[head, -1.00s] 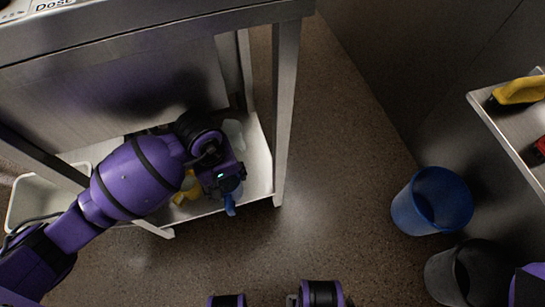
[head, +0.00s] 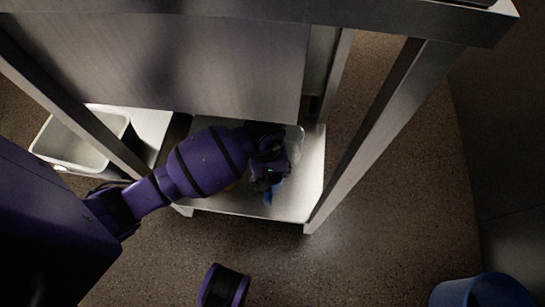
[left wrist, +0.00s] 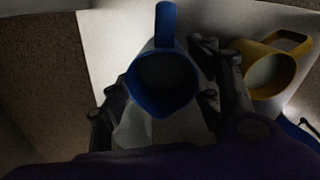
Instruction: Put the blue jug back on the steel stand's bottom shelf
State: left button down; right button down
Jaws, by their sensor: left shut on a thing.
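The blue jug (left wrist: 162,88) is in the left wrist view, its open mouth towards the camera and its handle pointing up in the picture. My left gripper (left wrist: 160,98) has a finger on each side of it and is shut on it. In the head view my left gripper (head: 268,172) is over the bottom shelf (head: 307,190) of the steel stand, and only a bit of the blue jug (head: 268,198) shows below it. I cannot tell whether the jug touches the shelf. My right gripper is not in view.
A yellow jug (left wrist: 268,68) stands right beside my left gripper. A clear container (head: 294,140) is behind the gripper on the shelf. The stand's front right leg (head: 370,135) is close by. A white bin (head: 75,145) is at left, a blue bin (head: 480,292) at lower right.

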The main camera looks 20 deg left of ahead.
aim_at(271, 178)
pick_arm(q)
notch_tip(271, 178, down, 4)
jog(key=shift+b, duration=0.75)
jog(key=shift+f, duration=0.25)
jog(key=shift+w+r, duration=0.1)
jog(key=shift+r, duration=0.05)
jog(key=shift+f, duration=0.2)
jog(key=c, duration=0.6)
grip_release()
